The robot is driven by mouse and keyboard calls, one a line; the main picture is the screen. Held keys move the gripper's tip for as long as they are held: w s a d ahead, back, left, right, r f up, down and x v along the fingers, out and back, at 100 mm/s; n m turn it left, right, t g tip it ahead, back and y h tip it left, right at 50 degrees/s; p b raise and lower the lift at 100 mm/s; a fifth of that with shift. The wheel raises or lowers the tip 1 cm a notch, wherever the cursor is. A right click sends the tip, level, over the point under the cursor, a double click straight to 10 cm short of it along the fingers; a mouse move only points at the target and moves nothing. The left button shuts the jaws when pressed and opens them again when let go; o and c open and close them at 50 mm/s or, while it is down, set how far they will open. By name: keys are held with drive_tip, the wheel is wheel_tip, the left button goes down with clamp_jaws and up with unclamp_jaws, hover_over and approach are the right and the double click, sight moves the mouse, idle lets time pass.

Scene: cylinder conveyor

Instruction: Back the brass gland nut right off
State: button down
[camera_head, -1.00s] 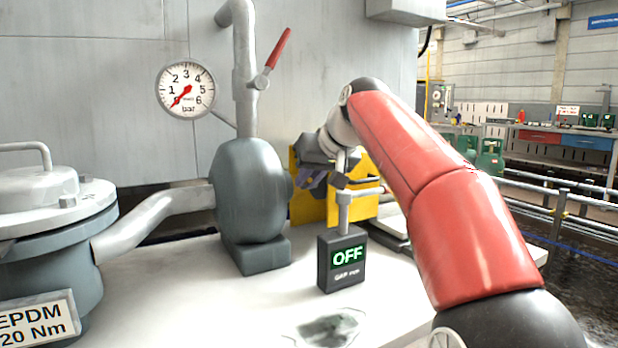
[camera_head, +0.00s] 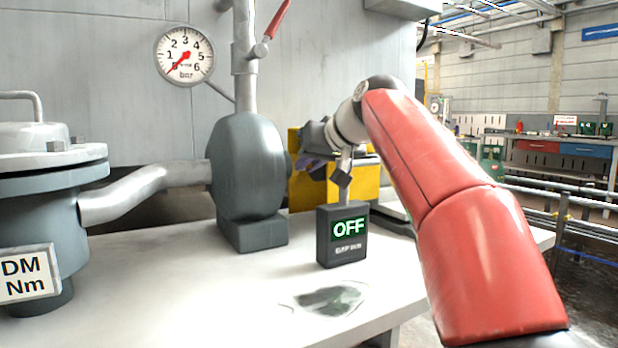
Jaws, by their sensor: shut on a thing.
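My gripper (camera_head: 314,162) is at the right side of the grey pump (camera_head: 247,165), in front of a yellow block. Its dark fingers are small in the picture and partly covered by my own wrist. They are closed at the pump's right side, where the gland is. The brass gland nut is not clearly visible; the fingers and the pump body hide that spot. I cannot see how far the nut is turned or whether it is off its thread.
A dark box reading "OFF" (camera_head: 343,236) stands just below my wrist. A dark wet patch (camera_head: 330,299) lies on the pale bench (camera_head: 200,290). The pressure gauge (camera_head: 184,55) points near its low end. A yellow block (camera_head: 366,184) stands behind my gripper.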

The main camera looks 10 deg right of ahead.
idle(0.3)
drive_tip(key=c, duration=1.7)
unclamp_jaws()
drive_tip(key=shift+v, duration=3.95)
drive_tip(key=shift+f, duration=0.1)
